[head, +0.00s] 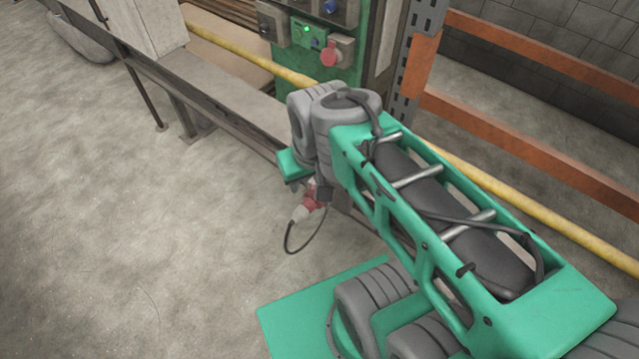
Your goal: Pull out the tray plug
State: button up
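A plug with a red part and a white body (303,211) shows just below the end of my arm, with a black cable looping down from it. My gripper (296,184) is at the end of the arm, close above and beside the plug. It is small and mostly hidden by my wrist, so I cannot tell whether its fingers are open or touch the plug. What the red part sits in is hidden behind my arm.
A green control panel (345,75) with a round red part (331,54) and a lit green lamp stands behind. A yellow pipe (250,57) and a metal beam (225,115) run past my arm. Orange rails (500,136) are at right. The floor (130,240) at left is clear.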

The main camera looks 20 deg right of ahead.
aim_at(308, 206)
jog(key=z, duration=0.05)
jog(key=i, duration=0.2)
jog(key=u, duration=0.55)
jog(key=k, duration=1.35)
jog(key=u, duration=1)
jog(key=i, duration=0.5)
jog(key=u, duration=0.85)
jog(key=i, duration=0.95)
jog(key=z, duration=0.65)
jog(key=i, duration=0.7)
jog(key=z, duration=0.6)
